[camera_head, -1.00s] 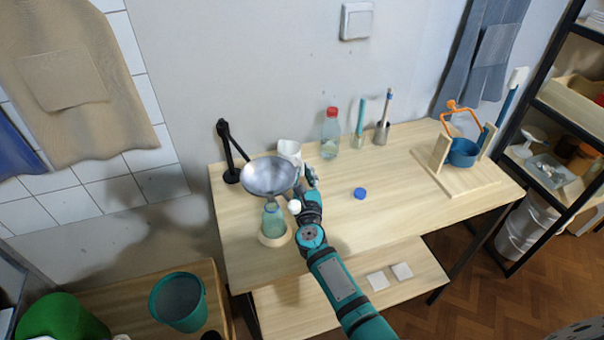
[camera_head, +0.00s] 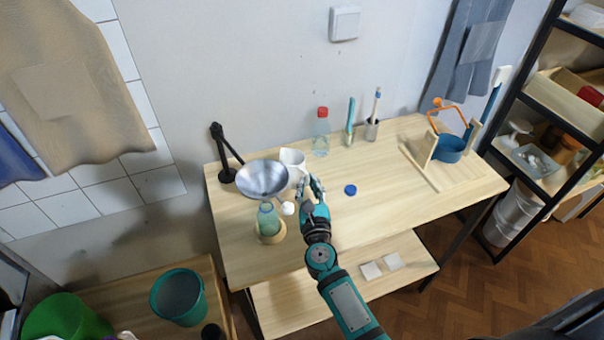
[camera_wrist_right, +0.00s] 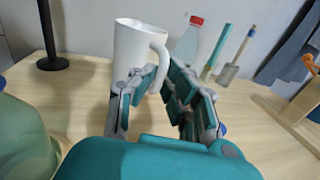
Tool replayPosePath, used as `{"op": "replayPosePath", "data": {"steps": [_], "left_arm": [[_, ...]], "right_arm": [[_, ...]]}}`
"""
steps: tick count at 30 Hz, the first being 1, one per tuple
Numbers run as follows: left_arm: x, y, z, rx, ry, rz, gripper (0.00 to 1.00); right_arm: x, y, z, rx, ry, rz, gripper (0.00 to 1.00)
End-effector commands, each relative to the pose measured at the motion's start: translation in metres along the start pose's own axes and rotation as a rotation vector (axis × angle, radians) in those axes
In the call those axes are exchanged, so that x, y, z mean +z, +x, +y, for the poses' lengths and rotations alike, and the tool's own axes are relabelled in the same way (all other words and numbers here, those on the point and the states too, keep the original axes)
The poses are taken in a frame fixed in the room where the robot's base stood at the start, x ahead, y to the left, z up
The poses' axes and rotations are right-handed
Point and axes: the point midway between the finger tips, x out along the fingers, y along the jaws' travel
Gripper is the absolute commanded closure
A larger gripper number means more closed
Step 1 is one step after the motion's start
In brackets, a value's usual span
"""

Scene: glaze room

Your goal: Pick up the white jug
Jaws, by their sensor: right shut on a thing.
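The white jug (camera_head: 293,161) is at the back left of the table, just right of the metal bowl. In the right wrist view the jug (camera_wrist_right: 128,52) looks upright, with its handle towards my right gripper (camera_wrist_right: 161,80). The gripper's fingers are shut on that handle. In the head view my right gripper (camera_head: 309,184) is at the jug's front right. I cannot tell whether the jug's base touches the table. My left gripper is not in view.
A metal bowl (camera_head: 262,177) stands close left, above a green glass bottle (camera_head: 267,219). A small white ball (camera_head: 288,208) is near the gripper. A red-capped bottle (camera_head: 321,135) stands behind right. A blue cap (camera_head: 350,190) lies right, with clear tabletop around it.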

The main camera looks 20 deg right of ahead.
Motion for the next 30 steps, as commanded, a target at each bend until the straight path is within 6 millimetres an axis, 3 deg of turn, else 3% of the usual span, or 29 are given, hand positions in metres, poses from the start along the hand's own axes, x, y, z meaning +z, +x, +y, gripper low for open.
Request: {"op": "replayPosePath", "data": {"steps": [15, 30], "left_arm": [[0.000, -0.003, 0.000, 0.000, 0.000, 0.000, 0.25], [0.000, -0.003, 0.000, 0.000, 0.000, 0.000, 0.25]], "right_arm": [[0.006, -0.054, -0.017, 0.000, -0.001, 0.000, 1.00], [0.008, -0.073, -0.023, -0.001, 0.000, -0.001, 1.00]]}}
